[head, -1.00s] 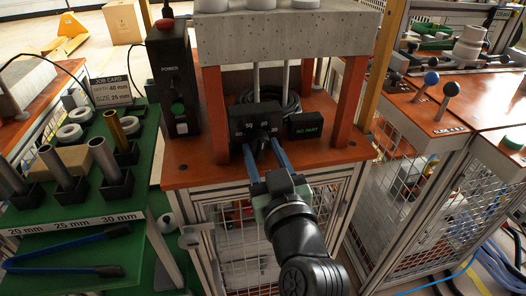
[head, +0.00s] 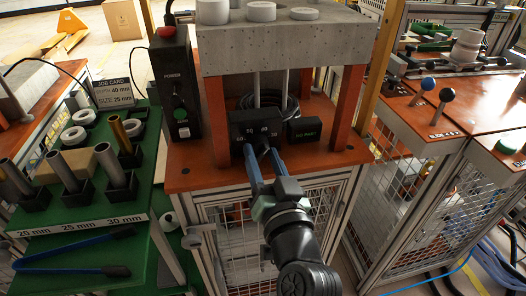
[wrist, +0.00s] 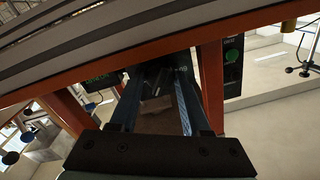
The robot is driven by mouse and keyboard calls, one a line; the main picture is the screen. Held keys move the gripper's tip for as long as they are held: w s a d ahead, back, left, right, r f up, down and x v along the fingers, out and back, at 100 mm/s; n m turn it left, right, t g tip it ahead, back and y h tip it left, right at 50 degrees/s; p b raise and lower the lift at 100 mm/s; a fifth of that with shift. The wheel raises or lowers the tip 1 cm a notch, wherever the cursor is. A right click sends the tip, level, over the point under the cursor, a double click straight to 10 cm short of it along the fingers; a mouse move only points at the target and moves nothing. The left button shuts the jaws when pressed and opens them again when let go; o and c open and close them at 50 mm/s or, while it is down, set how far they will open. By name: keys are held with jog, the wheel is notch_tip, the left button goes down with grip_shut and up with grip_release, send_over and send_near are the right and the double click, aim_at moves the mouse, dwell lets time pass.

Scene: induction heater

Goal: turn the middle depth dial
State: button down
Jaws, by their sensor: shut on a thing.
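A black dial box (head: 240,127) with white numbers stands at the front of the orange bench top. The dial (head: 262,142) on its front face is small, dark and mostly hidden by my fingers. My gripper (head: 260,151) has its two blue fingers on either side of the dial and is shut on it. In the wrist view, the blue fingers of my gripper (wrist: 157,82) reach up to a dark knob between them. The dial's exact setting is too small to read. A job card (head: 112,86) reads depth 40 mm, size 25 mm.
A small black box with green display text (head: 304,130) sits right of the dial box. A black power box (head: 176,90) stands to the left. Orange posts (head: 348,103) carry a concrete block (head: 285,45) above. A green rack (head: 140,185) with metal tubes is at the left.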

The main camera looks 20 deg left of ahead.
jog(key=shift+m+p, duration=0.35)
jog(key=shift+m, duration=0.55)
jog(key=shift+c, duration=1.8)
grip_release()
jog(key=v, duration=1.3)
jog(key=shift+b, duration=0.35)
